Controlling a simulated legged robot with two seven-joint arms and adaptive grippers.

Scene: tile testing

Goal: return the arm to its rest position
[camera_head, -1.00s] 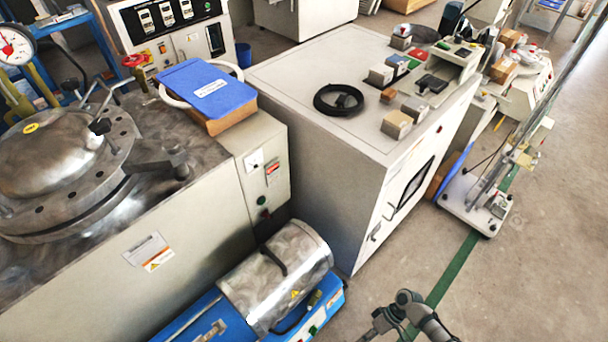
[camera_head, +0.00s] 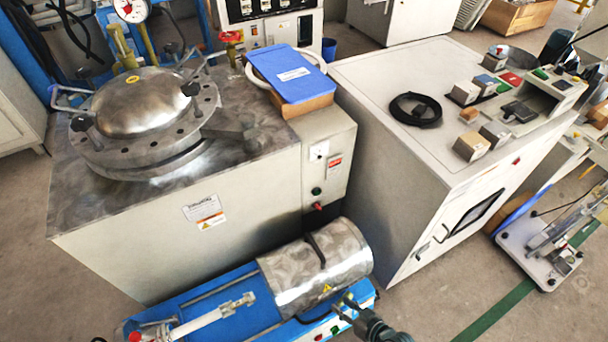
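My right gripper (camera_head: 341,305) is at the bottom of the head view, with its dark wrist coming in from the lower edge. Its two fingers appear apart, with nothing seen between them. In the picture it overlaps the front right end of the blue machine base (camera_head: 365,294), just below the metal drum (camera_head: 318,268). I cannot tell whether it touches the base. My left gripper is not in view.
A large steel-topped machine with a domed lid (camera_head: 145,103) stands at left. A white cabinet (camera_head: 385,170) carrying a black cable coil (camera_head: 415,109) and several small blocks stands at right.

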